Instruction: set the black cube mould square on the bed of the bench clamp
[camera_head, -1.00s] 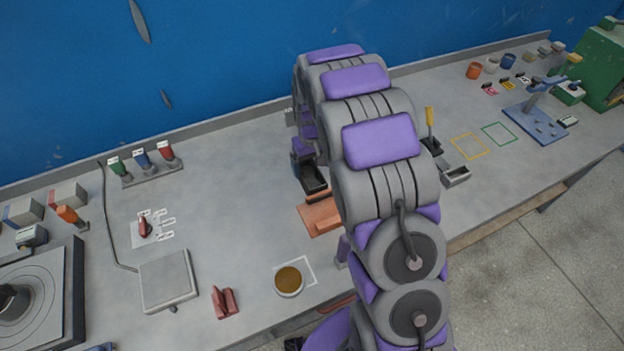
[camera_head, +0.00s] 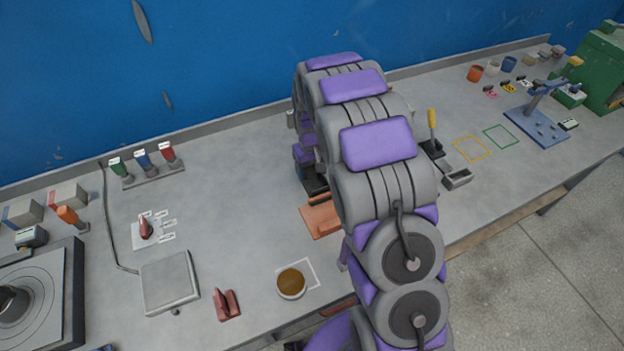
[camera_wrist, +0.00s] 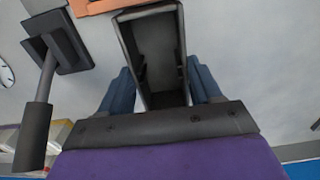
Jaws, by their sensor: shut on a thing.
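The black cube mould (camera_wrist: 152,55) shows in the wrist view as a dark, open-topped box between the two blue fingers of my gripper (camera_wrist: 160,92). My gripper is shut on it. In the head view, a dark part under my arm (camera_head: 315,187) appears to be the mould, mostly hidden. I cannot tell whether it touches the bench. A blue stand with a post (camera_head: 537,127) is at the far right; a black fixture with a yellow handle (camera_head: 432,122) is nearer. I cannot tell which is the bench clamp.
A dark handled tool (camera_wrist: 45,75) is left of the mould in the wrist view. A grey open box (camera_head: 457,179) stands right of my arm. Free bench lies left of my arm (camera_head: 235,185).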

